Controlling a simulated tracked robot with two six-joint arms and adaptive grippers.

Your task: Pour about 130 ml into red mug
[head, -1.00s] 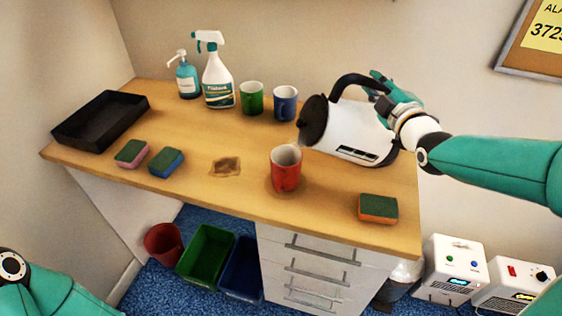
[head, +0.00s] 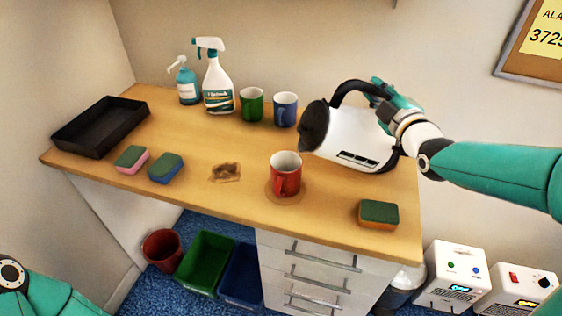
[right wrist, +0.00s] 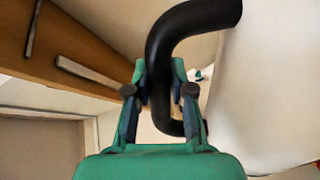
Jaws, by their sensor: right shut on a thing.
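The red mug (head: 285,179) stands upright near the front of the table, with a brown patch around its base. Its pale inside shows, but I cannot tell any liquid level. A white kettle (head: 352,136) with a black lid end and black handle is held tilted far over, its lid end pointing left, above and right of the mug. No stream shows. My right gripper (head: 385,97) is shut on the kettle's handle, and the black handle (right wrist: 163,55) passes between its fingers in the right wrist view. My left arm shows at the lower left, but its gripper is out of view.
A green mug (head: 251,105) and a blue mug (head: 285,110) stand behind, near a spray bottle (head: 219,88) and a pump bottle (head: 188,88). Sponges (head: 379,213) lie near the front edge. A black tray (head: 132,132) is at left; a brown stain (head: 225,173) lies left of the red mug.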

